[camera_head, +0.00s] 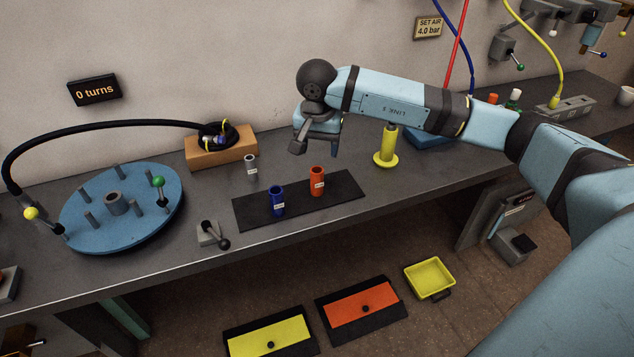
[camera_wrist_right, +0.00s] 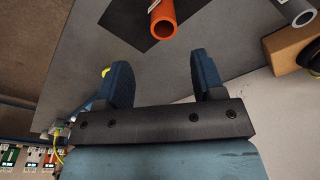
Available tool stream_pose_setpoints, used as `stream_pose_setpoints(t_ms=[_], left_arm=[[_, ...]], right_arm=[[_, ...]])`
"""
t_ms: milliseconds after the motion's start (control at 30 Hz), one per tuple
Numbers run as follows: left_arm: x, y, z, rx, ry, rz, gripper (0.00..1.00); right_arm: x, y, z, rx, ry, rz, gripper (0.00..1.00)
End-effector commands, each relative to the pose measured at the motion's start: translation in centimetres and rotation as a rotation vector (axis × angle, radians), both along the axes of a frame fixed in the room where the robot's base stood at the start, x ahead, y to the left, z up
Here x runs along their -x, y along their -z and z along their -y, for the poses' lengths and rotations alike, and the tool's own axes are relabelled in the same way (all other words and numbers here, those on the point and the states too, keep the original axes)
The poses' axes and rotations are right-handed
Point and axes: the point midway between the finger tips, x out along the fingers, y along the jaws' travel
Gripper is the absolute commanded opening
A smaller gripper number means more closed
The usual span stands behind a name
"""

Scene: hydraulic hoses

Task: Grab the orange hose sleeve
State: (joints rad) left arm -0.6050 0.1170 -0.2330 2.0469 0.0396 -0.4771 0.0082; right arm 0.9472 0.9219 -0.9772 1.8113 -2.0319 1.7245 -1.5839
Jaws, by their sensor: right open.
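The orange hose sleeve (camera_head: 317,182) is a short upright tube with a white label, standing at the right part of a black mat (camera_head: 344,187) on the grey bench. In the right wrist view the orange sleeve (camera_wrist_right: 163,20) shows at the top, beyond the fingertips and between their lines. My right gripper (camera_head: 318,146) hangs above and behind the sleeve, apart from it. In the right wrist view its fingers (camera_wrist_right: 163,75) are spread with nothing between them. My left gripper is not in view.
A blue sleeve (camera_head: 277,200) stands left on the mat. A grey sleeve (camera_head: 251,167) stands behind it, near a wooden block (camera_head: 222,152) with coiled hose. A yellow spool (camera_head: 386,150) stands to the right. A small lever (camera_head: 213,236) sits at the front left.

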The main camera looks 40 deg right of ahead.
Motion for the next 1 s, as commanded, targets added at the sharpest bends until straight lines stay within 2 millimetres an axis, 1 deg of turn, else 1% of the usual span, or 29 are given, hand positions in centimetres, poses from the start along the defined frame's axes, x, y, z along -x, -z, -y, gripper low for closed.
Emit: stream_pose_setpoints(t_ms=[33, 100, 200, 467, 567, 667, 767, 833, 1000], left_arm=[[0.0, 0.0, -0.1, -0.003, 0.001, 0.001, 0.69], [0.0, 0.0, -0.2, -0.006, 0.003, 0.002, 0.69], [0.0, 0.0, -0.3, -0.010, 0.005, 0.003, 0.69], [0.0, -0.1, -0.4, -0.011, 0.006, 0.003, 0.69], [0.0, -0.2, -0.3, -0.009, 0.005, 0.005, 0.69], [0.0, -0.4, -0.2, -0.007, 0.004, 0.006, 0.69], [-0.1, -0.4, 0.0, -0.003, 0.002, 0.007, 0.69], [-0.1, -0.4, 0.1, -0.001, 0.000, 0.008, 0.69], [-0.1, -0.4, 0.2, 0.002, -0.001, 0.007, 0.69]], right_arm=[[0.0, 1.2, 0.1, 0.000, 0.001, -0.003, 0.62], [-0.2, 2.4, 0.2, -0.002, 0.002, -0.003, 0.62], [-0.3, 3.8, 0.3, -0.002, 0.002, -0.001, 0.62], [-0.4, 5.3, 0.2, -0.003, 0.001, -0.001, 0.62], [-0.5, 6.5, 0.0, -0.004, 0.000, -0.001, 0.62], [-0.6, 8.1, -0.2, -0.004, 0.002, -0.003, 0.62], [-0.7, 9.4, 0.0, -0.005, 0.003, -0.002, 0.62], [-0.8, 9.8, 0.1, -0.004, 0.002, 0.000, 0.62], [-0.8, 9.9, 0.1, -0.004, 0.002, 0.001, 0.62]])
